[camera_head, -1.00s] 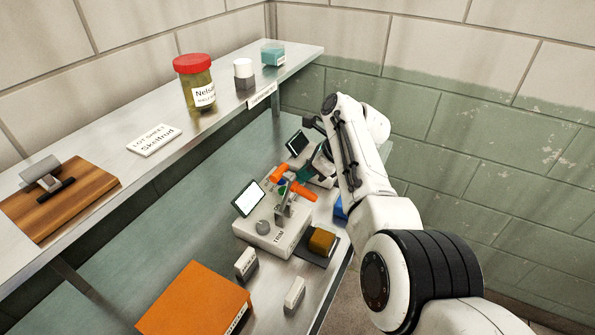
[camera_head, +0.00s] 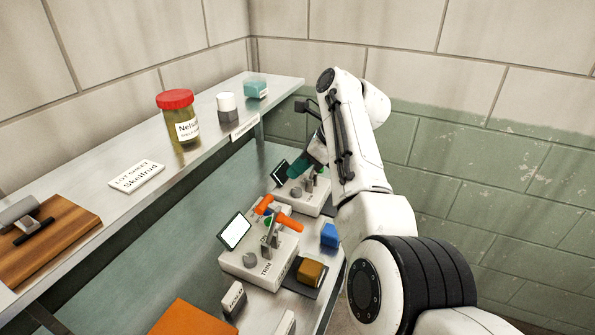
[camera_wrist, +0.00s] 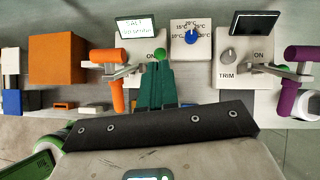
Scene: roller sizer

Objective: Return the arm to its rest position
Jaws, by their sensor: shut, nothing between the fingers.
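My gripper (camera_wrist: 157,88) has green fingers pressed together with nothing between them, and it hangs above the bench in the wrist view. In the head view my gripper (camera_head: 299,170) is partly hidden by my white arm, over the far control box. The near control box (camera_head: 252,266) has a TRIM knob, a lit screen and an orange-handled lever (camera_head: 286,221). In the wrist view the orange handle (camera_wrist: 108,57) is left of the fingers, apart from them. A purple-handled lever (camera_wrist: 291,88) is at the right.
An upper shelf (camera_head: 100,221) holds a red-lidded jar (camera_head: 181,123), a white-capped bottle and a teal-topped container. An orange block (camera_head: 190,318) and a yellow-brown block (camera_head: 311,271) are on the bench. A blue block (camera_head: 330,235) sits near my arm. The wall at the right is bare.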

